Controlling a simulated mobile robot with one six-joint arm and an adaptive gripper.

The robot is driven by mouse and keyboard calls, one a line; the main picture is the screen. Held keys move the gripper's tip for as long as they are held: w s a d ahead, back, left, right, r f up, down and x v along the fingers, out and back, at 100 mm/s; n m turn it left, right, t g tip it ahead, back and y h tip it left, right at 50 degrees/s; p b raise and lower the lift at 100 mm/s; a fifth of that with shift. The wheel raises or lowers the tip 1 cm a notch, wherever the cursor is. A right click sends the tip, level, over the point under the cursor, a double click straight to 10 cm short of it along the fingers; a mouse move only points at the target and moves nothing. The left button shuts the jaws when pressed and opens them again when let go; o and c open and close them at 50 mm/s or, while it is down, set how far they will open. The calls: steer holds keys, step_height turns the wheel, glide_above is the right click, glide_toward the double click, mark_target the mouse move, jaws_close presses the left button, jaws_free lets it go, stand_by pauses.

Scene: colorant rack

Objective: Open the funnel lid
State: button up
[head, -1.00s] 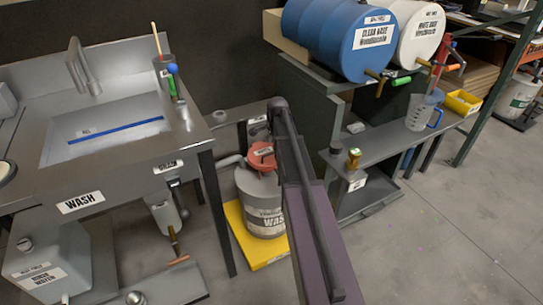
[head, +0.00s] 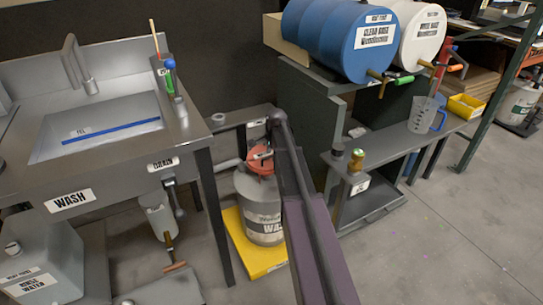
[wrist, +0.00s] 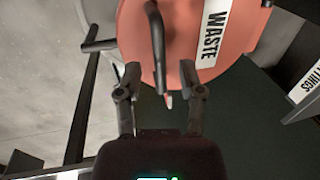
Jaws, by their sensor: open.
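The orange-red funnel lid (head: 261,160) sits on top of the grey waste can (head: 262,205), and looks closed. In the wrist view the lid (wrist: 185,45) fills the upper middle, with a white WASTE label and a dark curved handle (wrist: 156,45). My gripper (wrist: 160,80) is open and empty, its fingertips at the lid's near edge. The handle's near end shows between the fingers, closer to the left one; whether they touch cannot be told. In the head view my arm hides my gripper and covers part of the lid's right side.
The can stands on a yellow tray (head: 250,258). A wash sink (head: 105,125) is to the left, its dark leg close to the can. A grey shelf bench (head: 400,145) and blue drum (head: 335,38) are to the right. Open floor lies at front right.

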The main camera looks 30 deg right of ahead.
jaws_close()
steer(key=shift+w+a+r, duration=0.1)
